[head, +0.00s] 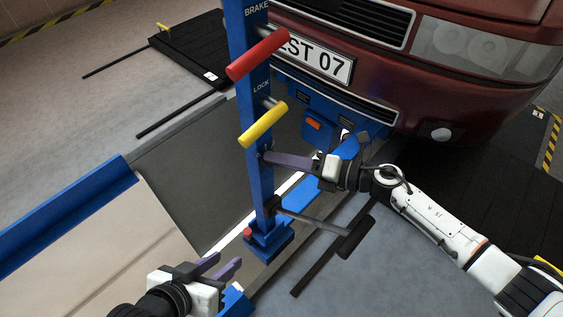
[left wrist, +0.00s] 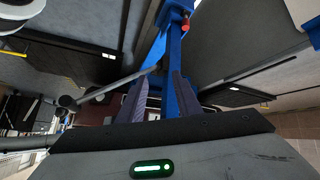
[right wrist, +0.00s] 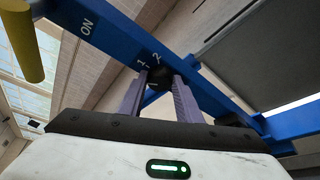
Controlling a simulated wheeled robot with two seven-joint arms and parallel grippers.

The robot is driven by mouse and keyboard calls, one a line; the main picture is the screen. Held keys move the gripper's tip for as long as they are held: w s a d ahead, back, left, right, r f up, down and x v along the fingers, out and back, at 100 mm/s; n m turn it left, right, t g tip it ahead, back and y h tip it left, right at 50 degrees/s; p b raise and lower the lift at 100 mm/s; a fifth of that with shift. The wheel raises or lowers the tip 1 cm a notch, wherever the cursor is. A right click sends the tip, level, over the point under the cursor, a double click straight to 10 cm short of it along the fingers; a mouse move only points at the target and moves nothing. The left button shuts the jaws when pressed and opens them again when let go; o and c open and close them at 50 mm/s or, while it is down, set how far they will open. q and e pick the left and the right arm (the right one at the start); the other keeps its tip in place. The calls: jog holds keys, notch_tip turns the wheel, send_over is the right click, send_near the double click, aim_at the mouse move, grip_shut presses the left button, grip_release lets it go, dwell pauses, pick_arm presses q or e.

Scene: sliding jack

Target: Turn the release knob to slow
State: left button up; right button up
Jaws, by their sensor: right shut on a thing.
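The blue control post (head: 259,190) stands upright in the head view. The small black release knob (right wrist: 159,77) sits on it in the right wrist view, beside the printed marks 1 and 2. My right gripper (head: 266,158) reaches the post from the right, and its two purple fingers (right wrist: 158,86) are shut on the knob. The knob is mostly hidden by the fingers in the head view, and its pointer cannot be read. My left gripper (head: 226,266) is open and empty, low and left of the post; its spread fingers also show in the left wrist view (left wrist: 161,90).
A red BRAKE handle (head: 259,55) and a yellow LOCK handle (head: 263,125) stick out above the knob. A black pedal (head: 356,237) juts out low at the right. A dark red vehicle (head: 400,95) stands behind. Open floor (head: 110,110) lies at the left.

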pick_arm(q)
jog(key=shift+w+d+f+m+h+b, duration=0.15)
jog(key=shift+d+h+b, duration=0.1)
jog(key=shift+d+b, duration=0.45)
jog(key=shift+w+d+m+h+b, duration=0.15)
jog(key=shift+d+h+b, duration=0.15)
jog(key=shift+b, duration=0.65)
pick_arm(e)
jog(key=shift+d+f+m+y, duration=0.15)
jog(key=shift+m+y, duration=0.45)
jog(key=shift+m, duration=0.65)
jog(key=shift+a+f+m+y, duration=0.1)
jog(key=shift+f+m+y, duration=0.15)
jog(key=shift+m+y, duration=0.7)
pick_arm(q)
jog(key=shift+d, duration=0.1)
pick_arm(e)
jog(key=shift+m+h, duration=0.35)
jog(key=shift+m, duration=0.15)
jog(key=o, duration=1)
jog(key=shift+o, duration=0.2)
jog(key=shift+d, duration=0.1)
pick_arm(q)
jog(key=shift+s+a+f+g+y+p, duration=0.25)
jog(key=shift+a+f+g+y+p, duration=0.25)
jog(key=shift+p, duration=0.4)
pick_arm(e)
jog(key=v, duration=1)
